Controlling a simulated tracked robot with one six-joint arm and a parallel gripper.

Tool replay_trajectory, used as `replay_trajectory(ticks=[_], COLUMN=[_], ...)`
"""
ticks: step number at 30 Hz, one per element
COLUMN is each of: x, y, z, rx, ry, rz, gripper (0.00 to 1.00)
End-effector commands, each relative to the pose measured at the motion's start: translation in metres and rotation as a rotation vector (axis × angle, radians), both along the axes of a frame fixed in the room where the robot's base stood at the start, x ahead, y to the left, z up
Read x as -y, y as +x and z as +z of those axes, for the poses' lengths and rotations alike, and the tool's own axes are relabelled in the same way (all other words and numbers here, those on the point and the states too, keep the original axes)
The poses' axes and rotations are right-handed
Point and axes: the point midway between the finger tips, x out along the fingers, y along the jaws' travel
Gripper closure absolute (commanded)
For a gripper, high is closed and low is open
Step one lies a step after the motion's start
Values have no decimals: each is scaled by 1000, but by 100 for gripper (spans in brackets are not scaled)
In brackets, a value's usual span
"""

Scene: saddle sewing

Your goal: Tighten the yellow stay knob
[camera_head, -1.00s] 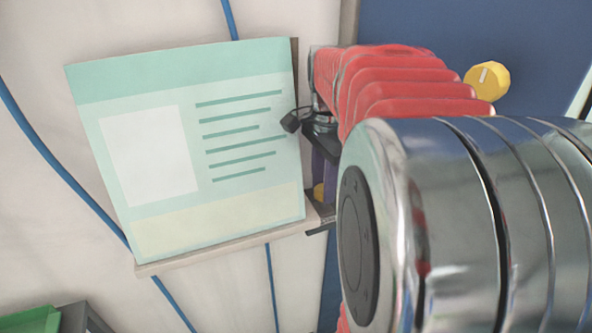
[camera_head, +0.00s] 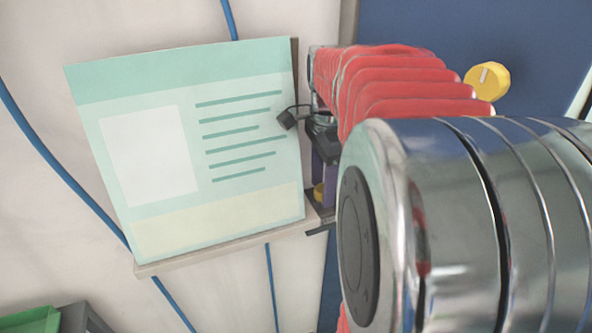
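A small yellow piece (camera_head: 319,191), possibly the stay knob, shows at the right edge of the board, just above a dark bracket (camera_head: 321,222). My gripper (camera_head: 322,158) is a dark shape directly above it, beyond the red and chrome links of my arm. The fingers are mostly hidden, so I cannot tell whether they touch the yellow piece or are open or shut. A larger yellow knob (camera_head: 487,81) with a pale mark sits on the blue panel at the upper right, apart from my gripper.
A tilted pale green board (camera_head: 150,150) with printed lines rests on a beige ledge (camera_head: 220,251). Blue cords (camera_head: 62,175) run over the pale cloth behind it. A green object (camera_head: 30,319) is at the lower left. My arm covers much of the right side.

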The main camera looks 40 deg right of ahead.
Motion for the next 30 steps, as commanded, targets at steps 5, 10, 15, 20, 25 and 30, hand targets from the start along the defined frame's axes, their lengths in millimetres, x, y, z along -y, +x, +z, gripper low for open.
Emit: replay_trajectory(ticks=[5, 10, 15, 20, 25, 30], x=[0, 0, 0, 0, 0, 0], y=[0, 0, 0, 1, 1, 1], z=[0, 2, 15, 40, 70, 99], rx=[-1, -1, 0, 2, 1, 2], ry=[0, -1, -1, -2, -1, -2], rz=[0, 0, 1, 1, 1, 1], gripper=[51, 51, 51, 51, 51, 51])
